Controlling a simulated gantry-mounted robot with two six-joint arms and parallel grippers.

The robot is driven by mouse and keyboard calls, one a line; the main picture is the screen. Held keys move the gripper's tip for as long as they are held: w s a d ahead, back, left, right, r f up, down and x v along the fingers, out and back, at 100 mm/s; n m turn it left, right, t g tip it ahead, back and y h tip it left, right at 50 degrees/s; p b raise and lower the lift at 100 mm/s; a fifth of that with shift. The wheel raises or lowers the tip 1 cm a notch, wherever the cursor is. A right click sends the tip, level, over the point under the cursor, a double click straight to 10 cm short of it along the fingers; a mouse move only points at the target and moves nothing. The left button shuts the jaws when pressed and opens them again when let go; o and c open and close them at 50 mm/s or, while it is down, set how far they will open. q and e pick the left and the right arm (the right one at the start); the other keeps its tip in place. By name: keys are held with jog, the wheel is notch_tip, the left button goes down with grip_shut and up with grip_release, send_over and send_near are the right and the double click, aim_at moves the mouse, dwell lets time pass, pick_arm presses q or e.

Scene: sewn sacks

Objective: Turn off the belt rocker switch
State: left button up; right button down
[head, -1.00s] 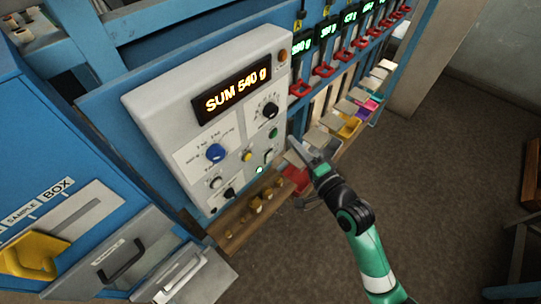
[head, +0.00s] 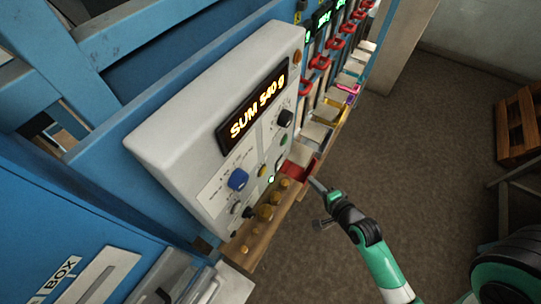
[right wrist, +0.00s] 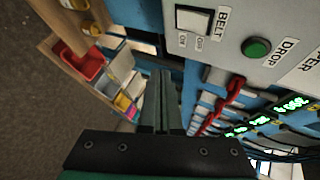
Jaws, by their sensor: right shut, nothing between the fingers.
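The belt rocker switch (right wrist: 193,20) is a pale rocker in a dark frame on the light grey control panel, labelled BELT, with small ON/OFF lettering beside it in the right wrist view. In the head view the switch (head: 278,162) is small, near the panel's lower right edge, and its position cannot be read. My right gripper (head: 314,182) is shut and empty, to the right of the switch and apart from it. Its closed fingers (right wrist: 160,82) show below the switch in the right wrist view. My left gripper is not in view.
A green DROP button (right wrist: 256,47) sits beside the switch. A blue knob (head: 238,179) and a lit SUM 540 g display (head: 257,104) share the panel. A wooden shelf (head: 252,250) with yellow weights juts out below. Red hooks and bins line the right; open floor lies beyond.

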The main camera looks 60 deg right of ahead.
jog(key=w+r+b, duration=0.1)
jog(key=w, duration=0.7)
jog(key=shift+w+a, duration=0.15)
dwell(0.3)
jog(key=shift+w, duration=0.1)
dwell(1.8)
jog(key=shift+w, duration=0.3)
jog(key=shift+w+r, duration=0.1)
jog(key=shift+w, duration=0.2)
dwell(0.5)
dwell(0.3)
jog(key=shift+s, duration=0.7)
jog(key=shift+s+f+p, duration=0.2)
jog(key=shift+s+p, duration=0.05)
jog(key=shift+s, duration=1)
jog(key=shift+s+f+p, duration=0.15)
jog(key=shift+s+p, duration=0.1)
jog(key=shift+s, duration=1)
